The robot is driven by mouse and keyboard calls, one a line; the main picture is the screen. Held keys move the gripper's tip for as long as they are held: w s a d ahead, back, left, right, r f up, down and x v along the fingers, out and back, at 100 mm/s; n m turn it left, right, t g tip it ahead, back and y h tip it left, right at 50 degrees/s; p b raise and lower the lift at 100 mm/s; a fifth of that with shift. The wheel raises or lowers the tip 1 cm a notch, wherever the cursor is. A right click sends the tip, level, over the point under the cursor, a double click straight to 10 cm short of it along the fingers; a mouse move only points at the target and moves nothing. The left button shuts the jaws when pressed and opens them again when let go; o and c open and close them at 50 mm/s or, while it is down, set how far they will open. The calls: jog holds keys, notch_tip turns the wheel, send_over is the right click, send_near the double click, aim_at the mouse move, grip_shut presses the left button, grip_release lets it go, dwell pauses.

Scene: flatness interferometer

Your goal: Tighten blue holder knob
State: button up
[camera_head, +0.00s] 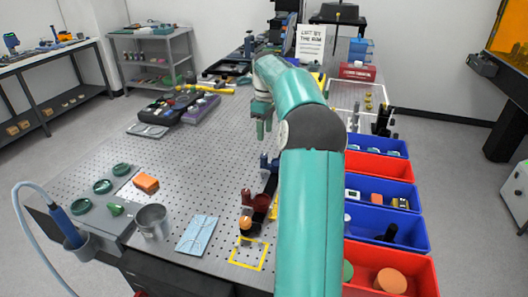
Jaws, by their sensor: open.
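A small blue holder (264,160) stands on the perforated metal table (190,170), beside the left edge of my arm. Its knob is too small to make out, and my arm may hide part of it. My gripper (264,136) is at the end of my teal arm, fingers pointing down. It is open with nothing seen between the fingers. In the picture it appears just above the blue holder; the exact gap in depth cannot be told.
Red-brown holders (247,199) and an orange-topped part (245,223) stand nearer, by a yellow-outlined square (249,254). Blue and red bins (385,167) line the right side. A metal cup (152,220) and orange block (146,182) stand front left. The left-middle table is clear.

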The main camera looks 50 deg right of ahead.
aim_at(264, 155)
jog(key=f, duration=0.9)
jog(key=shift+a, duration=0.2)
jog(key=c, duration=1)
